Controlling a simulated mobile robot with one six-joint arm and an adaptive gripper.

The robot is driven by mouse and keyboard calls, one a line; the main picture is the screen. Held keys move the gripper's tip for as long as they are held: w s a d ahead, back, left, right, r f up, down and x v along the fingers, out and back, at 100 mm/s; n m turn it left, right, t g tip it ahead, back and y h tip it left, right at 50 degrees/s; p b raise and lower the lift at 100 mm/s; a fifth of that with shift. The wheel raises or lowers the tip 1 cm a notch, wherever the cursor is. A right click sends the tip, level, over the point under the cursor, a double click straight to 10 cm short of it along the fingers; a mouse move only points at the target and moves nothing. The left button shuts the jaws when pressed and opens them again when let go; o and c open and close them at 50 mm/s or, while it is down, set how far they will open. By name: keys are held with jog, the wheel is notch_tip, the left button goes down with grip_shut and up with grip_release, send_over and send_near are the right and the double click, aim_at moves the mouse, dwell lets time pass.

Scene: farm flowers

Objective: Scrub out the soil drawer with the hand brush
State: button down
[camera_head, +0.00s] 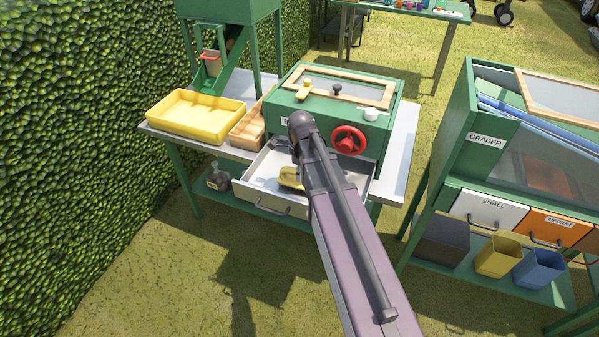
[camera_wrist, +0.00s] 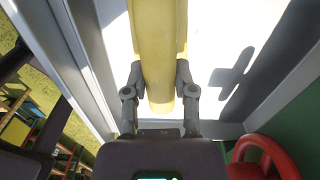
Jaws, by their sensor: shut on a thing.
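The soil drawer (camera_head: 262,202) is pulled out below the green machine, with a pale floor and a dark handle on its front. My gripper (camera_wrist: 160,78) is shut on the yellow hand brush (camera_wrist: 158,30), one finger on each side of its handle. In the head view the brush (camera_head: 291,178) shows inside the drawer, left of my arm. In the wrist view the drawer's pale floor (camera_wrist: 215,50) lies behind the brush, with a dark shadow on it. The bristles are hidden, so I cannot tell whether they touch the floor. My arm covers the middle of the drawer.
A red handwheel (camera_head: 348,140) is on the green machine (camera_head: 330,95), close behind the drawer. A yellow tray (camera_head: 196,114) and a wooden box (camera_head: 249,125) stand to the left on the table. The grader (camera_head: 485,139) stands to the right, with grass between.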

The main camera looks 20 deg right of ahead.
jog(key=shift+s+d+f, duration=0.15)
jog(key=shift+s+d, duration=0.75)
jog(key=shift+d, duration=0.2)
jog(key=shift+s+d, duration=0.45)
jog(key=shift+d, duration=0.15)
jog(key=shift+s+d, duration=0.4)
jog(key=shift+d, duration=0.2)
jog(key=shift+w+a, duration=0.1)
jog(key=shift+w+a, duration=0.85)
jog(key=shift+a, duration=0.25)
jog(key=shift+w+a, duration=0.1)
jog(key=shift+a, duration=0.05)
